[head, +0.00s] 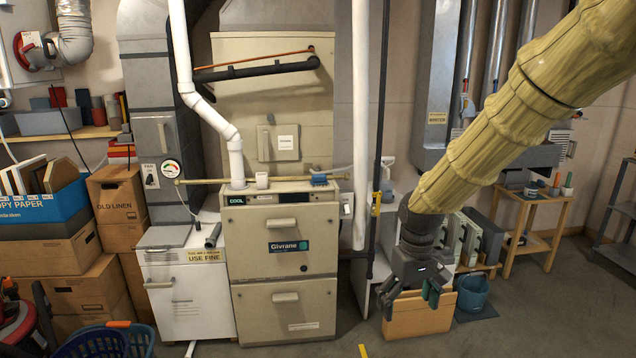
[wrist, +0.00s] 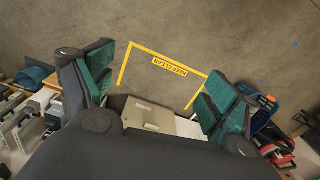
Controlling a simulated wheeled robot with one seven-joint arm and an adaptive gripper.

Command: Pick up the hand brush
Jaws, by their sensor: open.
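I cannot clearly make out a hand brush in either view. My gripper (head: 411,290) hangs at the end of the arm, fingers downward, right of the furnace in the head view. In the wrist view my gripper (wrist: 160,95) has its green-padded fingers wide apart with nothing between them.
A white vertical pipe (head: 360,120) stands between furnace and arm. Cardboard boxes (head: 85,290) stack at left. The wrist view shows bare floor (wrist: 220,40) with yellow KEEP CLEAR marking.

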